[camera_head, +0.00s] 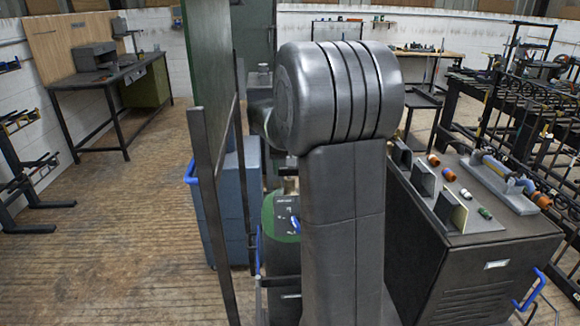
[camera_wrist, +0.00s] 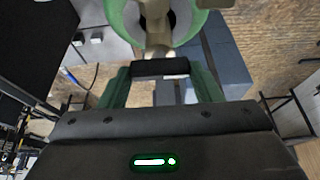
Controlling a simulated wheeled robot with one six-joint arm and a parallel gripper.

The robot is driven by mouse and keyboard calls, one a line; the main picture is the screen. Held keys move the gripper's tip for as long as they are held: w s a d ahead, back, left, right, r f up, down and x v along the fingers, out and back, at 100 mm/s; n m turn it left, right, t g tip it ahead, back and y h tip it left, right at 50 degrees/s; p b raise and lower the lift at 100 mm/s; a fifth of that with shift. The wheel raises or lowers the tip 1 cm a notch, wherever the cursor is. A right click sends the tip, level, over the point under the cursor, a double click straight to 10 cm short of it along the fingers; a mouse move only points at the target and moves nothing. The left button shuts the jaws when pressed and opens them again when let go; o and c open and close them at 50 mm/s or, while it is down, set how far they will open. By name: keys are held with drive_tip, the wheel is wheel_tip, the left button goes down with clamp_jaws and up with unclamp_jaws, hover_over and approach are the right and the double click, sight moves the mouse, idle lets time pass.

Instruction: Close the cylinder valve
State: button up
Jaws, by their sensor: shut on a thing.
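The gas cylinder (camera_head: 268,219), with a green shoulder and a dark body, stands behind my arm in the head view, partly hidden by it. In the wrist view its green ring-shaped top (camera_wrist: 191,30) surrounds a pale brass-coloured valve (camera_wrist: 155,22). My gripper (camera_wrist: 160,68) reaches up to the near side of the valve. Its dark fingertips are drawn together at the valve's lower end, shut on it. The exact contact is small and partly hidden by the fingertips. In the head view my own arm hides the gripper and the valve.
A tall green panel on dark posts (camera_head: 206,150) stands close left of my arm. A blue-grey cabinet (camera_head: 228,215) is behind it. A dark cabinet (camera_head: 470,265) with fittings on top is close right. Open wooden floor (camera_head: 110,240) lies to the left.

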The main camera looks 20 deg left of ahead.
drive_tip(key=o, duration=1)
drive_tip(key=v, duration=1.4)
drive_tip(key=shift+w+a+f, duration=0.1)
drive_tip(key=x, duration=1.3)
drive_tip(key=shift+w+f, duration=0.1)
drive_tip(key=shift+f, duration=0.3)
